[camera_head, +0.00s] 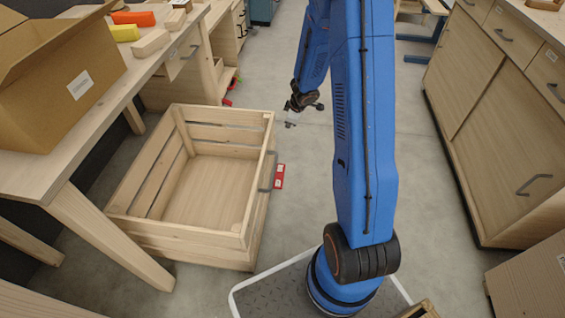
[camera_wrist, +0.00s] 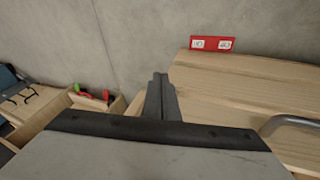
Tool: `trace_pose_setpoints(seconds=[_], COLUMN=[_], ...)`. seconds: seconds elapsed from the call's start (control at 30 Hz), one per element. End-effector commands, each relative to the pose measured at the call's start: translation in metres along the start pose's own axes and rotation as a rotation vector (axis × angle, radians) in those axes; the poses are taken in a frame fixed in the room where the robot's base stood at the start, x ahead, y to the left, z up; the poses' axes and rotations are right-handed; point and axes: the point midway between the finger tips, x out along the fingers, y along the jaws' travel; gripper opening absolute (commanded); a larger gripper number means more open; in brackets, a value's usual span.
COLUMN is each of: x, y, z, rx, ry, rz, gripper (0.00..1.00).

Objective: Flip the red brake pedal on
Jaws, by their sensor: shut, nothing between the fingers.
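The red brake pedal (camera_head: 279,177) sticks out low at the right side of the wooden crate, close to the floor. It also shows in the wrist view (camera_wrist: 229,43) as a red plate with two pale marked patches, beyond the crate's wooden edge. I cannot read the marks for certain.
The open, empty wooden crate (camera_head: 185,241) stands on the floor, with a grey handle (camera_head: 267,172) on its right side above the pedal. A workbench (camera_head: 100,135) with a cardboard box (camera_head: 60,75) is at left. Cabinets (camera_head: 500,110) stand at right. Grey floor lies between.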

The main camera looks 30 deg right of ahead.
Motion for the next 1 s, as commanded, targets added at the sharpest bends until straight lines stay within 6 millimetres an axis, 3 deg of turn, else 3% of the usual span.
trace_pose_setpoints(seconds=[0.03, 0.1, 0.3, 0.5, 1.0], x=[0.019, 0.038, 0.072, 0.083, 0.092], y=[-0.01, -0.023, -0.053, -0.064, -0.067], z=[0.007, 0.013, 0.029, 0.035, 0.034], rx=[-0.016, -0.036, -0.077, -0.09, -0.09], ry=[0.002, 0.008, 0.021, 0.025, 0.024], rz=[-0.045, -0.101, -0.222, -0.263, -0.263], gripper=[0.0, 0.0, 0.0, 0.0, 0.0])
